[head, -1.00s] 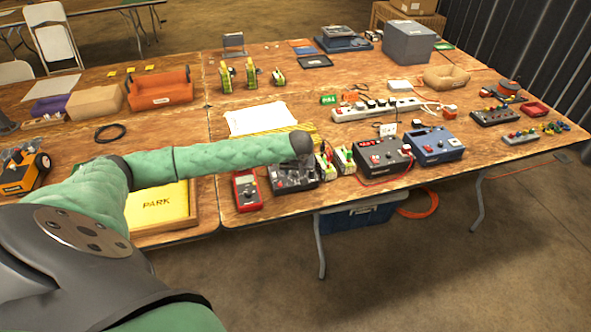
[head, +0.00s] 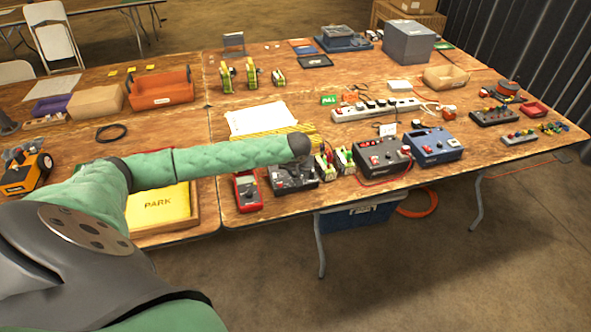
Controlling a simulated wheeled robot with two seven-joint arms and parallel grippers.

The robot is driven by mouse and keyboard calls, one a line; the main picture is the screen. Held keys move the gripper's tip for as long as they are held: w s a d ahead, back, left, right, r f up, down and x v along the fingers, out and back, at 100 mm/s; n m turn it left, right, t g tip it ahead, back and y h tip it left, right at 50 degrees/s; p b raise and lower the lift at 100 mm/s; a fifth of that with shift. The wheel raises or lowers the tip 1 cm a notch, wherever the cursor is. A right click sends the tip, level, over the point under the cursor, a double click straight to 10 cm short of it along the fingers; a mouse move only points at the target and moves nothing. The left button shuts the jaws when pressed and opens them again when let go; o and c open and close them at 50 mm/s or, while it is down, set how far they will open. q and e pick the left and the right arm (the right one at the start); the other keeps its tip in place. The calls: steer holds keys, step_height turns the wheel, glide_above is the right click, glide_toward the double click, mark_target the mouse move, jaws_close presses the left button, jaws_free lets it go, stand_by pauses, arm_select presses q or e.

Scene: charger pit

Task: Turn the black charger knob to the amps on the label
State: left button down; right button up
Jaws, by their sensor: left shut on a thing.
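The black charger (head: 311,181) is a low dark box at the front edge of the table. My left arm comes in from the left, and its wrist hangs over this box. My left gripper (head: 291,171) points down onto its top and is shut there, seemingly on the knob. The knob and fingertips are too dark and covered to make out, so I cannot read the setting. Two small battery packs (head: 343,160) with pale labels stand just right of it; their print is too small to read. My right gripper is not in view.
A red multimeter (head: 247,192) stands close left of the box. To the right are a dark unit with a red display (head: 384,156) and a blue unit (head: 436,146). A power strip (head: 375,109) lies behind. A yellow PARK tray (head: 160,207) is under my forearm.

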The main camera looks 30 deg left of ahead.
arm_select(q)
steer(key=m+p, duration=0.2)
steer(key=m, duration=0.2)
steer(key=m+h+p, duration=0.1)
steer(key=m+p, duration=0.2)
steer(key=shift+a+r+m+h, duration=0.2)
steer(key=shift+m+h, duration=0.1)
steer(key=shift+m, duration=0.1)
steer(key=shift+f+m+p, duration=0.1)
steer(key=shift+m+p, duration=0.5)
steer(key=shift+m, duration=0.7)
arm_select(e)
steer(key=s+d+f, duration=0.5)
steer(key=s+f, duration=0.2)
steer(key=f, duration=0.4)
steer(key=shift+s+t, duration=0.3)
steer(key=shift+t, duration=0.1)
arm_select(q)
steer(key=c, duration=1.3)
jaws_free()
